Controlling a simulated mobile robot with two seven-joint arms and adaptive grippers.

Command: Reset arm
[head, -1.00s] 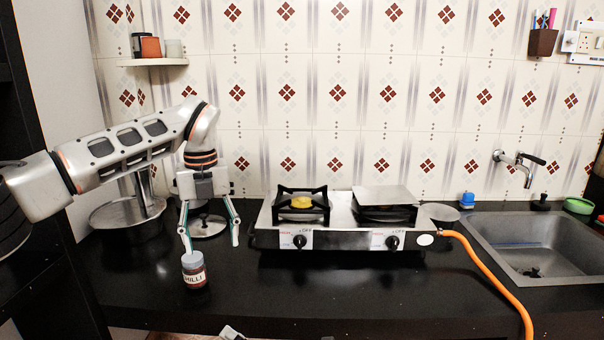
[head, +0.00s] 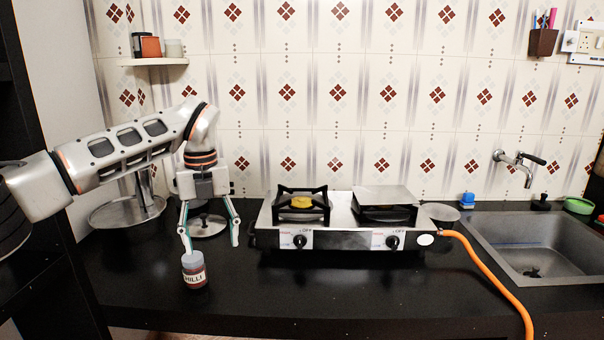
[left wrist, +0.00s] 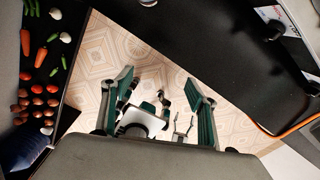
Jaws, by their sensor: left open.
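My left gripper (head: 211,246) points down over the left part of the counter, with its two fingers spread wide and nothing held between them. It also shows in the left wrist view (left wrist: 160,90), open, above a patterned tan floor. A chilli jar (head: 195,277) with a pale lid stands upright on the counter, just below the left fingertip in the picture. I cannot tell whether that fingertip touches it. Some white and teal parts of my own body show low between the fingers in the wrist view, too small to make out. My right gripper cannot be made out.
A two-burner stove (head: 340,238) stands right of the gripper, with an orange hose (head: 495,285) running to the front edge. A sink (head: 540,245) is at the right. The counter's front middle (head: 350,290) is clear.

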